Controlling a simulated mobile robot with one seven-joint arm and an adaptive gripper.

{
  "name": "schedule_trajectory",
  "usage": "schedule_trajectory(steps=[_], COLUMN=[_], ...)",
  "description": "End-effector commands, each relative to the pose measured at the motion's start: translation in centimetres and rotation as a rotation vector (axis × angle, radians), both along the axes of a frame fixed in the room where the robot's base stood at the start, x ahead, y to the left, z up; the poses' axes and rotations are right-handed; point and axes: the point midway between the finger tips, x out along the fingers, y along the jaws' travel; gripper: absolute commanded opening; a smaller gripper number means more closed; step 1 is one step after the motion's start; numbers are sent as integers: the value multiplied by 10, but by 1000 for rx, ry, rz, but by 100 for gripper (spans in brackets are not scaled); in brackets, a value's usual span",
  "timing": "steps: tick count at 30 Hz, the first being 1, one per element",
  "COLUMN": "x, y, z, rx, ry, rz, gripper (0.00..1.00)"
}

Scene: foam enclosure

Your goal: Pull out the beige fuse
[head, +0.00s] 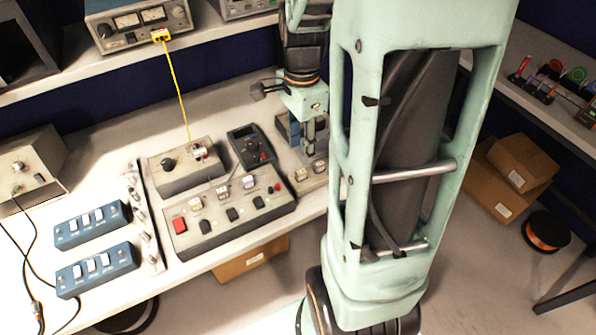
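My gripper (309,132) points down over the back right of the bench, at the right of the grey control box (217,243). Its fingers are small and partly lost against the bench, so I cannot tell whether they are open or shut, or whether they hold anything. A low beige-grey block (311,184) with two small pale pieces on it lies just below and in front of the gripper. The control box carries a row of small pale pieces (195,203) behind black ones. I cannot tell which piece is the beige fuse.
A red button (180,225) sits on the control box. A grey box (186,166) with a yellow cable and a dark handheld meter (246,140) stand behind it. Two blue switch boxes (90,226) lie at left. My arm hides the bench's right part.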

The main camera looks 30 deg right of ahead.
Motion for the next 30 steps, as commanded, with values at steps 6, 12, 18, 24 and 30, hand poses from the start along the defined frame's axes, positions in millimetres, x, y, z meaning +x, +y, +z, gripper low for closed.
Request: schedule_trajectory(steps=[6, 12, 18, 24, 30], x=[0, 0, 0, 0, 1], y=[-1, -1, -1, -1, -1], z=[0, -10, -33, -63, -85], rx=[-2, -2, -2, -3, -3], ry=[-1, -1, -1, -1, -2], rz=[0, 1, 1, 0, 1], gripper=[35, 35, 35, 35, 35])
